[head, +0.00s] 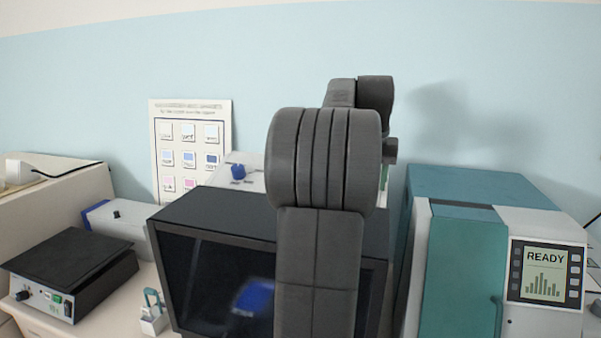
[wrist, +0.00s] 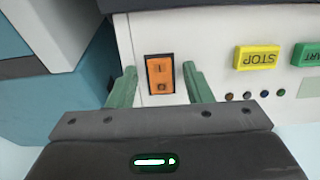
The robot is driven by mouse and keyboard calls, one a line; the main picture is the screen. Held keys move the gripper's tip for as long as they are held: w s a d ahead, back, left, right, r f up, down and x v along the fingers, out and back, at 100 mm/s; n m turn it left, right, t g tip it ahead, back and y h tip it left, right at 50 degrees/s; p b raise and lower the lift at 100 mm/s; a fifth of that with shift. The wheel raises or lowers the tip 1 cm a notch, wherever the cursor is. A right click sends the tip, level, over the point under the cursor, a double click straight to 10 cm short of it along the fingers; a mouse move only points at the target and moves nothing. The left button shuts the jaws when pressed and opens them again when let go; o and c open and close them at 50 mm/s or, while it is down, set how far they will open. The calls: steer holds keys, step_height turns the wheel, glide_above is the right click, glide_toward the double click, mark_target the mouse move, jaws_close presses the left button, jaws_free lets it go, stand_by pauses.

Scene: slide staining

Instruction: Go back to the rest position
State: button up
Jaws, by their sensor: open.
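My gripper (wrist: 160,88) shows in the wrist view with its two green fingers apart and nothing between them except the view of an orange rocker switch (wrist: 161,68). The switch sits on a pale machine panel (wrist: 215,30) just beyond the fingertips. I cannot tell whether a finger touches the panel. In the head view my raised dark arm fills the middle and hides most of the gripper.
A yellow STOP button (wrist: 256,57) and a green START button (wrist: 306,54) sit right of the switch, upside down. A dark-fronted box (head: 215,260) stands behind my arm, a teal machine (head: 462,270) reading READY at right, and a hotplate (head: 70,262) at left.

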steer(key=shift+w+r, duration=0.1)
steer(key=shift+g, duration=0.3)
step_height(320, 180, up, 8)
steer(key=f, duration=0.1)
step_height(320, 180, down, 7)
steer(key=shift+f, duration=0.1)
steer(key=shift+s+f+t+b, duration=0.3)
steer(key=shift+t+b, duration=0.4)
steer(key=shift+b, duration=0.25)
steer(key=shift+w+f+b, duration=0.1)
steer(key=shift+b, duration=0.8)
steer(key=shift+a+t+b, duration=0.1)
steer(key=shift+t+b, duration=0.4)
steer(key=shift+b, duration=0.35)
